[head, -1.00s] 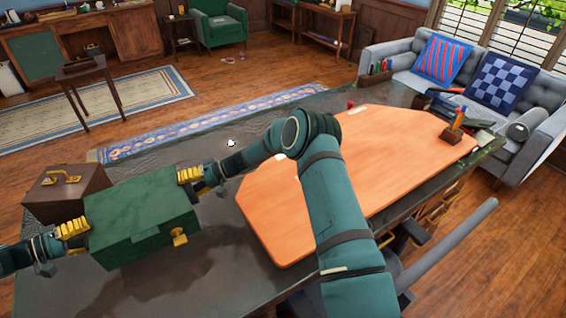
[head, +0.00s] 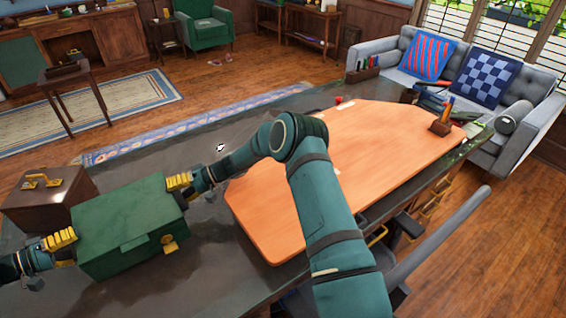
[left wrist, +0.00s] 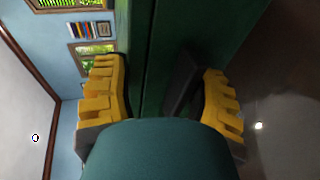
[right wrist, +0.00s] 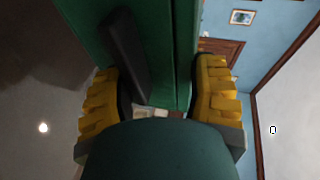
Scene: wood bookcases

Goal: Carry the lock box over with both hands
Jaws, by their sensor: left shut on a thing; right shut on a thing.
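The green lock box (head: 130,225) with a yellow latch (head: 169,244) is at the lower left of the head view, over the dark desk. My left gripper (head: 62,243) is shut on its left end. My right gripper (head: 180,182) is shut on its right end. In the left wrist view the yellow fingers (left wrist: 160,98) sit on both sides of the green box wall (left wrist: 150,60) and a dark handle piece. In the right wrist view the fingers (right wrist: 163,95) likewise sit around the green end (right wrist: 170,50) and a dark handle. I cannot tell whether the box touches the desk.
A brown case (head: 48,198) with a yellow handle stands just behind the box. The dark desk (head: 170,285) has an orange-brown board (head: 345,165) to the right, with a pen holder (head: 440,128) on it. A grey chair (head: 440,235) is at the desk's near side.

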